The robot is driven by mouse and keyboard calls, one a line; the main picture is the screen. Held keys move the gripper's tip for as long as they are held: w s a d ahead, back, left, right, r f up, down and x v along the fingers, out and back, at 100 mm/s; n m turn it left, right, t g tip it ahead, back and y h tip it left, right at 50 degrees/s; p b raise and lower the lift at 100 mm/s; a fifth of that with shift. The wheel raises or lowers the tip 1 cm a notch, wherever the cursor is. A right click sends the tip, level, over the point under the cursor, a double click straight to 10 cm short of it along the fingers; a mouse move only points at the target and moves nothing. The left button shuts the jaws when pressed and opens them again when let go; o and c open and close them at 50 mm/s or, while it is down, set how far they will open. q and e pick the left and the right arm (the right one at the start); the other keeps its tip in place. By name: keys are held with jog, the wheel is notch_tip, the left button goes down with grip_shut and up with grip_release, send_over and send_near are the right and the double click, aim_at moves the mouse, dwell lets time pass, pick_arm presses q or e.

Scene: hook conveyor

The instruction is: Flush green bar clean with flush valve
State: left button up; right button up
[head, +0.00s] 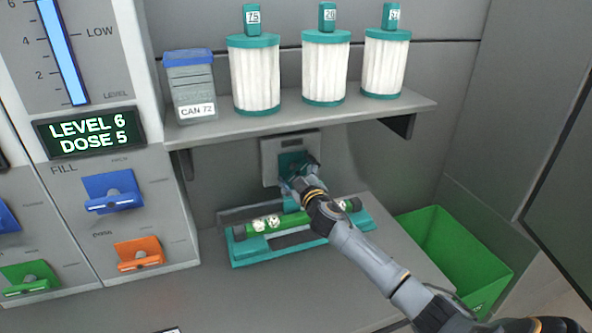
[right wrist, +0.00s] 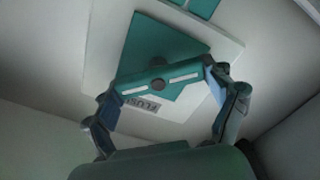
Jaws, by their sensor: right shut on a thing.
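The flush valve is a pale plate (head: 270,150) with a teal square on the wall under the shelf. In the right wrist view its plate (right wrist: 225,52) shows a partly covered label reading "FLUS". My right gripper (head: 296,184) is at the valve, its fingers shut on the ends of the teal valve handle (right wrist: 185,74). The handle lies at an angle to the plate's edges. The green bar (head: 287,222), with white marks and dark ends, lies in a teal cradle (head: 250,257) on the counter just below; my right arm hides part of it. My left gripper is not in view.
A shelf (head: 290,119) above holds several white filter cartridges and a can (head: 191,88) labelled "CAN 72". The fill panel at left has blue, orange and green levers; its display (head: 88,131) reads "LEVEL 6 DOSE 5". A green bin (head: 455,255) stands at right.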

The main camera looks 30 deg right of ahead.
jog(key=n, duration=0.6)
jog(key=shift+a+f+n, duration=0.1)
jog(key=shift+n, duration=0.3)
dwell(0.4)
jog(key=o, duration=1)
jog(key=v, duration=1.2)
jog(key=shift+a+f, duration=0.1)
